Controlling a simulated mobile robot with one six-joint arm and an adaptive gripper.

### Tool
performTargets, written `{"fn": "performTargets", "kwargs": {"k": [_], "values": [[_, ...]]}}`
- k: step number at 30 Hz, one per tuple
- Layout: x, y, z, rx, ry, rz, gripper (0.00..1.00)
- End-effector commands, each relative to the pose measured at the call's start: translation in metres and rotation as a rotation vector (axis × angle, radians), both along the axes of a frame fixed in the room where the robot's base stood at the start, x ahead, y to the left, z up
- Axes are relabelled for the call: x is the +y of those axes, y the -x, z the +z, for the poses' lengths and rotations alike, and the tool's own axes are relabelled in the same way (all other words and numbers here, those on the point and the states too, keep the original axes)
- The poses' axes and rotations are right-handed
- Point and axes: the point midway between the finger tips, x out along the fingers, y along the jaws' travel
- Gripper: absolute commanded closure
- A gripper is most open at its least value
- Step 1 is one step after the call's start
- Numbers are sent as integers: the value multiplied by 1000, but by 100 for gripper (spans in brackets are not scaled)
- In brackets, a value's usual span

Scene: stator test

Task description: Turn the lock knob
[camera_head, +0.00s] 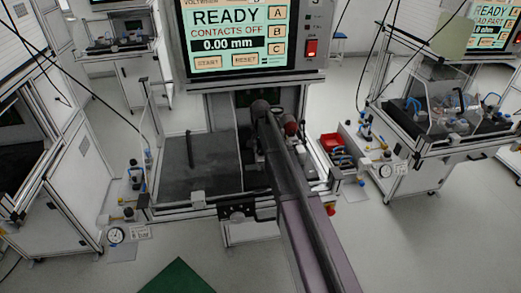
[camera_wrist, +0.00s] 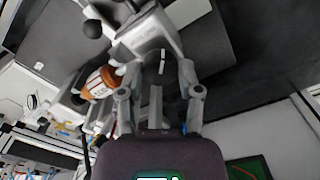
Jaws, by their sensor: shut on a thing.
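In the wrist view the lock knob (camera_wrist: 159,68) is a round black knob with a white line on its face. The line points roughly up the picture. My gripper (camera_wrist: 160,76) has one finger on each side of the knob and is shut on it. A grey metal block (camera_wrist: 150,35) sits just behind the knob. An orange and white stator (camera_wrist: 99,83) lies to the left of the fingers; it also shows as a reddish part (camera_head: 291,127) in the head view. In the head view my own arm hides the knob and most of the gripper.
A tester screen (camera_head: 238,36) above the bench reads READY, CONTACTS OFF, 0.00 mm. A black ball-ended lever (camera_wrist: 92,28) stands close to the upper left in the wrist view.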

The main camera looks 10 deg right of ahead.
Motion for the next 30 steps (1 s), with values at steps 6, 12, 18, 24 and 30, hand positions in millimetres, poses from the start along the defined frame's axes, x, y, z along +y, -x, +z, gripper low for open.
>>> {"fn": "performTargets", "kwargs": {"k": [6, 12, 18, 24, 30], "values": [[0, 1, 0, 2, 0, 1, 19], [0, 0, 0, 1, 0, 1, 19], [0, 0, 0, 1, -1, 5, 19], [0, 0, 0, 0, 0, 43, 19], [0, 0, 0, 0, 0, 134, 19]]}}
